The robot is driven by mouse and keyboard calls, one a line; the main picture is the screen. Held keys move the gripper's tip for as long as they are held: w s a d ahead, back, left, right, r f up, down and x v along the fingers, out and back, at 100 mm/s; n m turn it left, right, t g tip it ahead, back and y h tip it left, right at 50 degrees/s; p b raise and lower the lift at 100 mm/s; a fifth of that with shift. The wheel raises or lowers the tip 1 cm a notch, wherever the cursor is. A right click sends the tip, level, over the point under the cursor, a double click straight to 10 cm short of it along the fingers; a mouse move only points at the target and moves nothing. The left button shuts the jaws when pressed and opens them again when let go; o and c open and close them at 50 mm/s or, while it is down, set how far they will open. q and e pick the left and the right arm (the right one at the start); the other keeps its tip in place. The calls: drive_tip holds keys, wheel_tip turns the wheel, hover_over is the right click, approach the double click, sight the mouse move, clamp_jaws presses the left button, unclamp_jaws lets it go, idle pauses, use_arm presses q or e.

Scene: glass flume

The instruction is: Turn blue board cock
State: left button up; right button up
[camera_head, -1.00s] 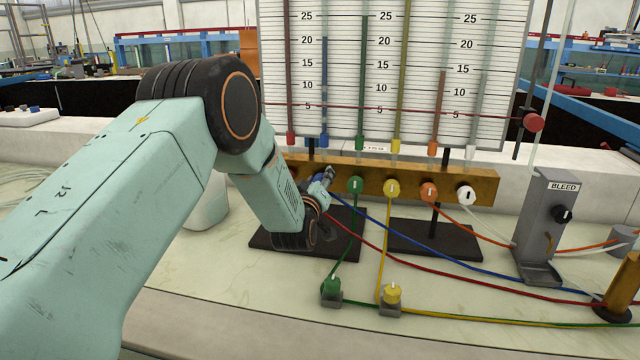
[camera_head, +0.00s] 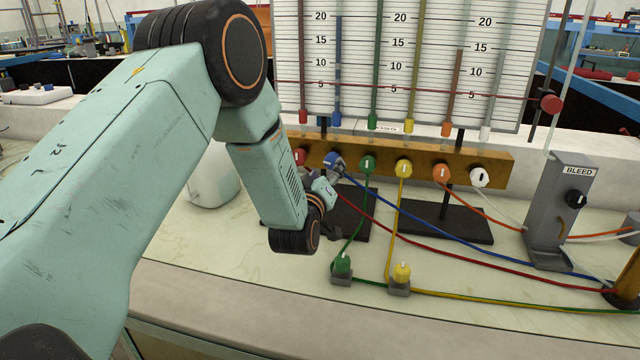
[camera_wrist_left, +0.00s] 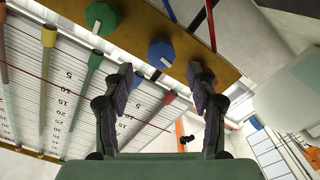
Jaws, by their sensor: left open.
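The blue board cock (camera_head: 333,161) is a round knob on the front of the brown wooden bar, second from the left, between the red and green cocks. It also shows in the left wrist view (camera_wrist_left: 161,50), with a white mark on its face. My left gripper (camera_head: 326,183) is open, just in front of the blue cock and slightly below it. In the left wrist view its two fingers (camera_wrist_left: 160,72) stand to either side of the line to the blue cock. The cock appears beyond the fingertips, not clasped. My right gripper is in neither view.
The red cock (camera_head: 299,157) and the green cock (camera_head: 367,164) flank the blue one closely. Yellow, orange and white cocks follow to the right. Coloured hoses cross the bench. A grey BLEED block (camera_head: 562,205) stands at right. A white container (camera_head: 212,180) stands behind my arm.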

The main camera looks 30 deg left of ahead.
sight(331, 165)
use_arm(q)
drive_tip(key=v, duration=0.5)
drive_tip(key=shift+s, duration=0.3)
drive_tip(key=shift+w+a+f+m+p, duration=0.1)
drive_tip(key=shift+w+a+m+p, duration=0.45)
drive_tip(key=shift+w+m, duration=0.95)
drive_tip(key=shift+w+a+f+m+p, duration=0.1)
drive_tip(key=shift+w+a+m+p, duration=0.45)
drive_tip(key=shift+w, duration=1.65)
drive_tip(key=shift+w+a+m+p, duration=0.25)
drive_tip(key=shift+w+m+p, duration=0.85)
drive_tip(key=shift+w, duration=0.7)
